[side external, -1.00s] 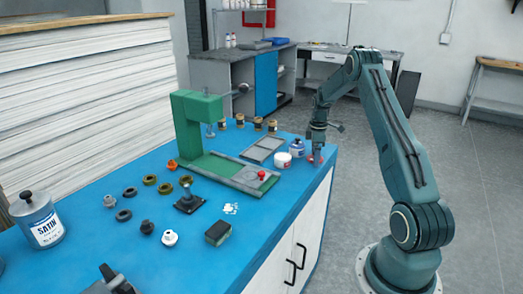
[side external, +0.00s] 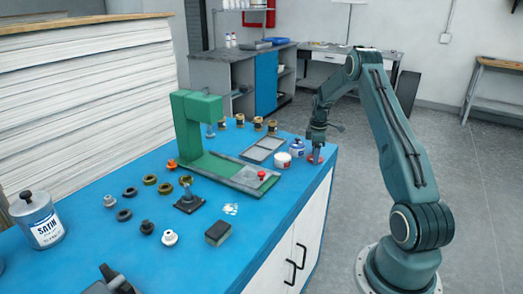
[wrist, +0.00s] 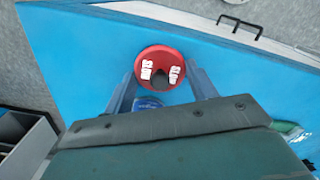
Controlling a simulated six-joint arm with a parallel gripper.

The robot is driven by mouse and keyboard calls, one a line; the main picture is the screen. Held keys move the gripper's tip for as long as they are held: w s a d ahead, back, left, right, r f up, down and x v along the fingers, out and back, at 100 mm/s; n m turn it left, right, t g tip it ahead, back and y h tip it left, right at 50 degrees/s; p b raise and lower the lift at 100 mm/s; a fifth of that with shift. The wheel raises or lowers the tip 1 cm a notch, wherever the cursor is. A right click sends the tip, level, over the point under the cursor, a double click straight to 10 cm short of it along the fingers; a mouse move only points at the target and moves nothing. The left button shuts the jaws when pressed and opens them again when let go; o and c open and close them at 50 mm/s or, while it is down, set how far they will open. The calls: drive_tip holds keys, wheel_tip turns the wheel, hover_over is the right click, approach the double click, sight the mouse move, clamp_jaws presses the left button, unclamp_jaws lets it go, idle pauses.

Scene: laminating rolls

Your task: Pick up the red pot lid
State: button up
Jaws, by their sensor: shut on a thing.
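The red pot lid (wrist: 161,56) is a round red disc with a dark knob (wrist: 160,79) at its middle. In the side external view my gripper (side external: 316,152) points down at the right end of the blue bench. The lid (side external: 315,161) shows there as a small red patch under the gripper, at or very near the bench top. The fingers partly hide the lid.
A blue-topped jar (side external: 297,148) and a white and red tub (side external: 283,160) stand just left of my gripper. A green press (side external: 193,130) and a grey tray (side external: 263,150) are farther left. The bench's front edge is close by on the right.

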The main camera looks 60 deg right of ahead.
drive_tip(key=shift+r, duration=0.15)
wheel_tip(320, 180, up, 20)
idle(0.6)
drive_tip(key=shift+f, duration=0.2)
drive_tip(key=w+a+f+m, duration=0.1)
drive_tip(key=w+a+f, duration=0.8)
drive_tip(key=a, duration=0.1)
idle(0.4)
drive_tip(key=shift+f, duration=0.2)
drive_tip(key=shift+f, duration=2.95)
drive_tip(key=shift+f, duration=0.15)
idle(0.3)
